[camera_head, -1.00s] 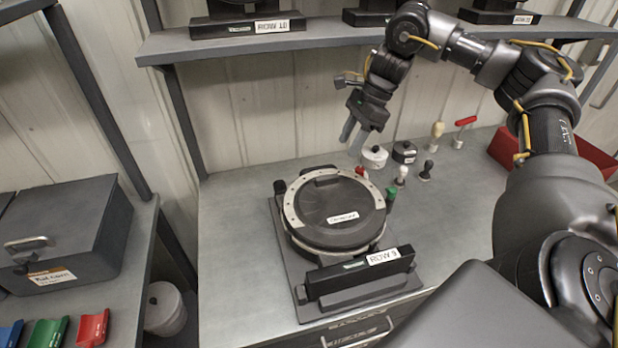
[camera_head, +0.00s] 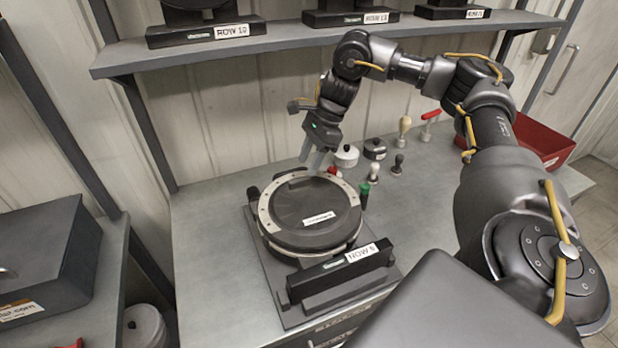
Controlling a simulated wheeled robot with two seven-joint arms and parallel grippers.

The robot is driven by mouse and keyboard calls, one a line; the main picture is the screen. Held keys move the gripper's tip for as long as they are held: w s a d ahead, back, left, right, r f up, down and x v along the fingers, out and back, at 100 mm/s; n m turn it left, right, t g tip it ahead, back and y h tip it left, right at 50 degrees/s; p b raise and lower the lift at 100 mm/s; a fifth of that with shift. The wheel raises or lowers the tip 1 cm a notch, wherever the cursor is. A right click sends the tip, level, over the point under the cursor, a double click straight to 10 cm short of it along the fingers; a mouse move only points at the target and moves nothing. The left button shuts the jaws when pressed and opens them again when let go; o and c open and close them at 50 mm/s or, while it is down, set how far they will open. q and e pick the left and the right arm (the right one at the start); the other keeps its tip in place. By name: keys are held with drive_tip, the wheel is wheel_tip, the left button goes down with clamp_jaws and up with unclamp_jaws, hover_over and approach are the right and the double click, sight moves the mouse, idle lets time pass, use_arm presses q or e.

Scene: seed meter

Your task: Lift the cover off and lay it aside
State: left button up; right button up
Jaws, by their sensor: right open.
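The seed meter (camera_head: 268,247) stands on the workbench, with a "ROW 9" label on its front bar. Its round dark cover (camera_head: 318,203) sits on top inside a pale ring, with a small white label and a raised grip bar (camera_head: 300,181) at its far side. My right gripper (camera_head: 312,160) is open and empty, pointing down just above the far edge of the cover. A gap to the cover seems to remain, but contact is hard to judge. My left gripper is not in view.
Behind and right of the meter stand white (camera_head: 346,156) and dark (camera_head: 375,149) round pots and several small handled tools, including a green-handled one (camera_head: 364,195). A red bin (camera_head: 535,142) is at the far right. The bench left of the meter is clear. A shelf (camera_head: 290,40) hangs above.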

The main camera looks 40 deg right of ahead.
sight(303, 178)
drive_tip(key=x, duration=0.1)
drive_tip(key=p+x, duration=0.1)
drive_tip(key=x, duration=0.1)
drive_tip(key=shift+s+a+f+p, duration=0.15)
drive_tip(key=shift+f+p, duration=0.15)
drive_tip(key=shift+a+f, duration=0.15)
drive_tip(key=shift+f, duration=0.3)
clamp_jaws()
